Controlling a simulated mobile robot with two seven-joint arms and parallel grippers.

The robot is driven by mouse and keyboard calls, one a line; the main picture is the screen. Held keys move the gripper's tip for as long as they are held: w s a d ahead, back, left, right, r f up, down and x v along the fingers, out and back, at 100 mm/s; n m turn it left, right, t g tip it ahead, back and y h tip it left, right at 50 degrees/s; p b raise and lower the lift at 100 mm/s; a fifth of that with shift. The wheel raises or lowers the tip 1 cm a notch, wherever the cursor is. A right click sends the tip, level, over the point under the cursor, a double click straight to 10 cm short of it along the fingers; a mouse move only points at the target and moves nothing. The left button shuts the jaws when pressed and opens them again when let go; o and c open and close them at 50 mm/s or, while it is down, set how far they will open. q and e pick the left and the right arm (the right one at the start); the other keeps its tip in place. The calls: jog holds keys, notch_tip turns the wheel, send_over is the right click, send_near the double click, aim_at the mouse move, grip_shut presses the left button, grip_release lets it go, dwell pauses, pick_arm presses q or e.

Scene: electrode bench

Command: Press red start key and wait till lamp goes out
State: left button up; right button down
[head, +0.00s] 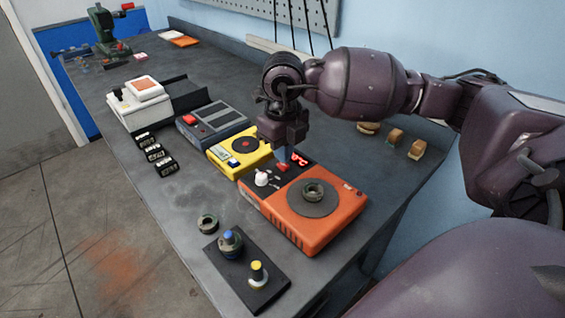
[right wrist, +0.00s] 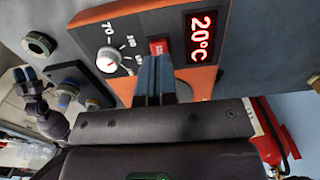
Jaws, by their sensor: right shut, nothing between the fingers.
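The red start key (head: 283,167) sits on the dark panel of the orange hotplate (head: 320,235). It also shows in the right wrist view (right wrist: 158,46). My right gripper (head: 282,155) points down at the key, shut and empty. In the right wrist view its fingertips (right wrist: 153,58) are right at the key's near edge; I cannot tell whether they touch or press it. A red display (right wrist: 202,36) beside it reads 20°C. I cannot make out a lit lamp. What looks like my left gripper (right wrist: 26,76) shows small at the left; its jaw state is unclear.
A white dial (head: 261,179) stands left of the key. A metal ring (head: 313,192) lies on the hotplate's round plate. A yellow device (head: 240,150) stands close on the left.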

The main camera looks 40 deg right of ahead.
aim_at(283, 165)
pick_arm(q)
jog(key=shift+s+f+b, duration=0.25)
jog(key=shift+f+b, duration=0.1)
jog(key=shift+f, duration=0.25)
pick_arm(e)
jog(key=shift+f, duration=1)
pick_arm(q)
jog(key=shift+r, duration=0.1)
pick_arm(e)
jog(key=shift+r, duration=0.15)
jog(key=shift+r+p, duration=1.35)
jog(key=shift+r, duration=1.6)
pick_arm(q)
jog(key=r, duration=0.1)
jog(key=w+r, duration=0.1)
jog(key=r, duration=0.2)
jog(key=shift+w, duration=0.3)
pick_arm(e)
jog(key=shift+f, duration=0.1)
